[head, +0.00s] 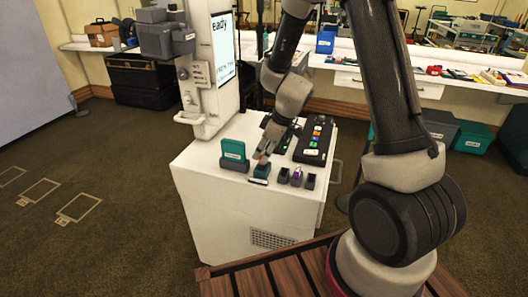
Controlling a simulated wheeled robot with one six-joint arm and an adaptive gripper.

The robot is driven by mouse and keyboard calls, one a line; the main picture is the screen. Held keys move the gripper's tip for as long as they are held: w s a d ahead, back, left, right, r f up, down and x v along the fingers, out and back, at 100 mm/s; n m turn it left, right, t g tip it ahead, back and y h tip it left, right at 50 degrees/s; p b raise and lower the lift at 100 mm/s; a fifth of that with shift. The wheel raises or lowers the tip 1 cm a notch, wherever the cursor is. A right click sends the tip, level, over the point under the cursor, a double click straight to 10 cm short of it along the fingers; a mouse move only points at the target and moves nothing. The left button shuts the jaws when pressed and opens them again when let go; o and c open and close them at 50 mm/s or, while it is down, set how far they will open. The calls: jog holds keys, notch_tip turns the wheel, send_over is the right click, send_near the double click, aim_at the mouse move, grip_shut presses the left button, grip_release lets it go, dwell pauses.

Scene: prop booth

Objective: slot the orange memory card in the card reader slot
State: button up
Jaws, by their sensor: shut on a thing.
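My gripper (265,151) points down over the white cabinet top and is shut on a small orange-brown piece, the orange memory card (263,158), mostly hidden by the fingers. Directly below it is a small dark teal block with a pale front label, which looks like the card reader (261,171). The card is at or just above the block's top; at this size I cannot tell whether it is inside the slot.
A teal card in a dark holder (233,156) stands close on the left. Several small dark holders (296,176) stand on the right. A black button panel (316,139) lies behind them, and a screen column (211,75) rises at the back left. The cabinet's front left top (200,165) is clear.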

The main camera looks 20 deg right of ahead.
jog(key=shift+f, duration=0.15)
jog(key=shift+f, duration=0.55)
jog(key=shift+f, duration=0.25)
jog(key=shift+f, duration=0.4)
dwell(0.4)
jog(key=o, duration=1)
jog(key=shift+o, duration=0.2)
jog(key=shift+r, duration=0.1)
jog(key=shift+r, duration=3.45)
